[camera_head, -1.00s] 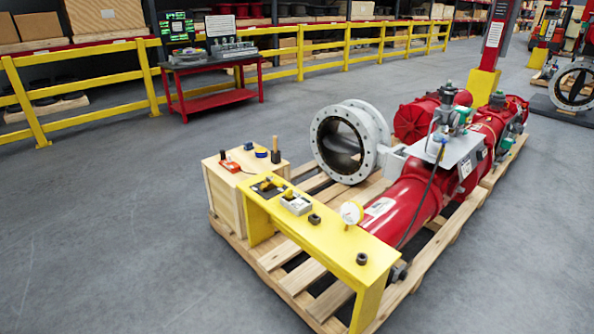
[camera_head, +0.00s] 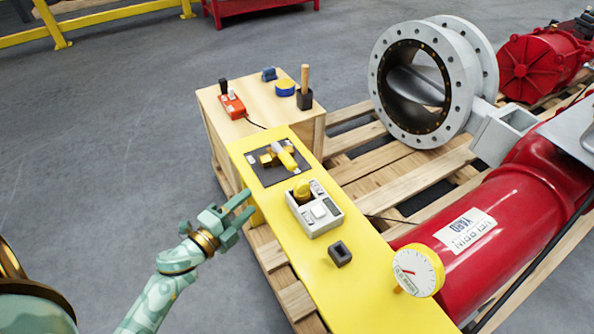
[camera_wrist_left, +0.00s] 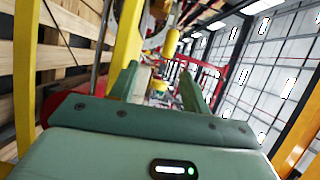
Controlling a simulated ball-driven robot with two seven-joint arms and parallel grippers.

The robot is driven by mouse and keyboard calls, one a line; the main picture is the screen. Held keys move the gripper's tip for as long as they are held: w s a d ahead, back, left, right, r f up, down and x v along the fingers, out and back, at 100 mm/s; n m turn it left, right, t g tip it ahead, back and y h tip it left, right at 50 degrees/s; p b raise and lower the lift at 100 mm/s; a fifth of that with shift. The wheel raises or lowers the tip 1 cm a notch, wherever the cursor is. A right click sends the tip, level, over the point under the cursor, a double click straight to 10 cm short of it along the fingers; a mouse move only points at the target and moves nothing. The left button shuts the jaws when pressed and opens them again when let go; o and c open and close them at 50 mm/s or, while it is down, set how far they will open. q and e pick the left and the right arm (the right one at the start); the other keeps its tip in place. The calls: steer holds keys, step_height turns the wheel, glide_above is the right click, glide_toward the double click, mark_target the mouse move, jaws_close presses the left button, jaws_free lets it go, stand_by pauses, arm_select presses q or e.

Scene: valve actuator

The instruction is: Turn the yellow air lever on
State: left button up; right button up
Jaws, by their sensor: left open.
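The yellow air lever (camera_head: 283,153) sits on a dark square plate (camera_head: 268,176) on top of the yellow bench (camera_head: 335,283), with a brass-coloured fitting beside it. My left gripper (camera_head: 247,203) is open and empty. It is beside the bench's left edge, nearer to me than the lever and apart from it. In the left wrist view the two fingers (camera_wrist_left: 158,72) stand apart with nothing between them. A yellow upright part shows beyond the fingers there; I cannot tell whether it is the lever. My right gripper is not in view.
On the bench are a grey box with a yellow knob (camera_head: 315,212), a dark block (camera_head: 340,253) and a round gauge (camera_head: 417,270). A wooden box (camera_head: 262,128) holding an orange device (camera_head: 232,106) stands behind. A red cylinder (camera_head: 490,235) lies right. Floor at left is clear.

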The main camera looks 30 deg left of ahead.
mark_target(285, 165)
arm_select(q)
steer(key=shift+m, duration=0.5)
steer(key=w, duration=0.3)
steer(key=w+d+r+b, duration=0.1)
steer(key=w, duration=0.5)
steer(key=shift+w+d+r+b, duration=0.25)
steer(key=shift+w+r+b, duration=0.05)
steer(key=shift+w, duration=0.1)
steer(key=w, duration=0.3)
steer(key=w+b, duration=0.1)
steer(key=w, duration=0.1)
steer(key=shift+w+d, duration=0.45)
steer(key=shift+w, duration=0.35)
jaws_close()
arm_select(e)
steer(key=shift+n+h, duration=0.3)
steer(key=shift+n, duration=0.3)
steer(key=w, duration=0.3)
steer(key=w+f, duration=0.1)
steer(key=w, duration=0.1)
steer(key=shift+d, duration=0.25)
